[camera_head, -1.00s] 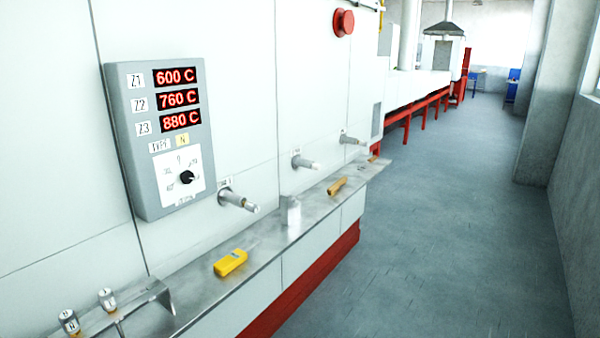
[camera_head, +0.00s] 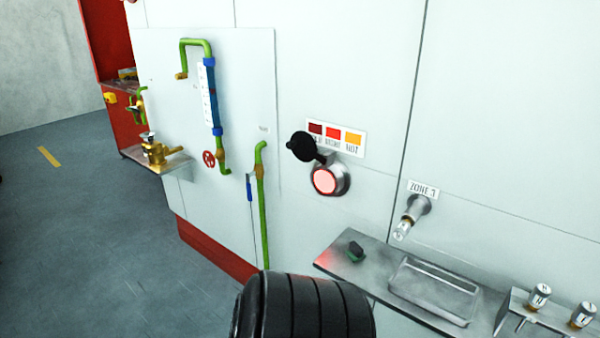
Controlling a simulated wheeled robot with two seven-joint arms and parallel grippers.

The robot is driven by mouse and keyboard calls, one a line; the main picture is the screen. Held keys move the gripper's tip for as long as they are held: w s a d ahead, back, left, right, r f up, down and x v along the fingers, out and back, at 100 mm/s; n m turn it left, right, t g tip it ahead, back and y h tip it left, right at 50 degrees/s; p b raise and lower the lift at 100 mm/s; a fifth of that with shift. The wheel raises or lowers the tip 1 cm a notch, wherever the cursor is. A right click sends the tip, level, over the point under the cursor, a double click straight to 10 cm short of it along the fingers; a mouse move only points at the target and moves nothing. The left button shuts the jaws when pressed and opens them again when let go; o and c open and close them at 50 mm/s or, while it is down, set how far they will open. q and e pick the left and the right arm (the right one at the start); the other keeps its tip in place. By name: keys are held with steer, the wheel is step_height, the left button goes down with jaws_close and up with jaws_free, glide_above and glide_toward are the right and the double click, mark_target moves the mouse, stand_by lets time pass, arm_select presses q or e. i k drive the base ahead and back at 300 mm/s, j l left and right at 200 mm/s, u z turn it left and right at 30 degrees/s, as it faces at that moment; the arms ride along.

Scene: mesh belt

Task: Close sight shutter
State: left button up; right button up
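The sight port (camera_head: 325,180) is a round glowing pink-red window in a metal ring on the white furnace wall, in the middle of the head view. Its black shutter (camera_head: 304,147) is swung up to the upper left, so the window shows uncovered. A label plate with dark red, red and orange patches (camera_head: 337,138) sits just above the port. A black ribbed part of my own arm shows at the bottom middle, below the port. Neither gripper can be made out in this view.
A metal shelf with a shallow tray (camera_head: 434,290) and a small dark green-black object (camera_head: 356,250) juts out at lower right. A Zone 3 fitting (camera_head: 411,216) sticks out above it. Green pipes (camera_head: 262,205) and a brass valve (camera_head: 156,152) stand left. Floor is free at far left.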

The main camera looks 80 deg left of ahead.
mark_target(302, 144)
steer(key=u, duration=2.1)
